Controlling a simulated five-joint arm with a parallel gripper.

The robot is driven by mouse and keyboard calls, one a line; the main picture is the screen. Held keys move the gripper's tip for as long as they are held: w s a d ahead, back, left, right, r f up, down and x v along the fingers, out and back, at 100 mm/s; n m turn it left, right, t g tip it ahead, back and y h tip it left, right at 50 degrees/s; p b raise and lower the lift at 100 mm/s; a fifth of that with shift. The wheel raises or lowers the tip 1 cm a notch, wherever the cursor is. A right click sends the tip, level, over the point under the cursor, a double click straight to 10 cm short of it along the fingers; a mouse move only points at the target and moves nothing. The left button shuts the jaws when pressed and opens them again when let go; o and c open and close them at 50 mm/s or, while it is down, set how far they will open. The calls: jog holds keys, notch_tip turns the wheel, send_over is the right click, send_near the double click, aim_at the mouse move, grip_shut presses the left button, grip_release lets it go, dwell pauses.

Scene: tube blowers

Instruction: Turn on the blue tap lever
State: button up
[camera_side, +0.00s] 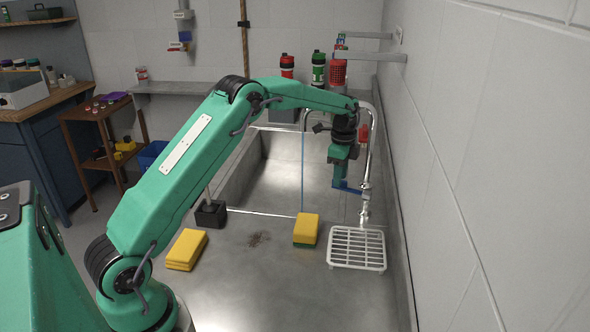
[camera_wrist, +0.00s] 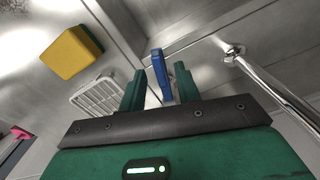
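The blue tap lever (camera_side: 349,187) sticks out to the left from the chrome tap (camera_side: 366,196) at the sink's right end. My gripper (camera_side: 341,178) points down just above the lever in the side view. In the wrist view the blue lever (camera_wrist: 160,75) stands between the two green fingers of my gripper (camera_wrist: 160,82). The fingers are apart, one on each side of it, and narrow gaps seem to show beside the lever. The chrome spout pipe (camera_wrist: 270,85) runs to the right. The fingertips are partly hidden in the side view.
A white drying rack (camera_side: 356,249) lies below the tap. The wall (camera_side: 480,160) is close on the right.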

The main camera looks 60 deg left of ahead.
notch_tip(320, 180, up, 4)
jog(key=shift+f, duration=0.25)
jog(key=s+d+r, duration=0.4)
jog(key=d+r, duration=0.2)
jog(key=d, duration=0.5)
jog(key=shift+r, duration=0.3)
jog(key=shift+r, duration=0.15)
jog(key=s+r+n+t, duration=0.25)
jog(key=s+r, duration=0.25)
jog(key=s, duration=0.3)
jog(key=s+r+n+t, duration=0.1)
jog(key=s+r+n, duration=0.35)
jog(key=s, duration=0.45)
jog(key=s+f+n+t, duration=0.1)
jog(key=s+f+n, duration=0.1)
jog(key=s, duration=0.5)
jog(key=s+f+n+t, duration=0.1)
jog(key=s+f+n, duration=0.1)
jog(key=s, duration=0.6)
jog(key=shift+s+d+n, duration=0.25)
jog(key=shift+s+n, duration=0.05)
jog(key=shift+n, duration=0.4)
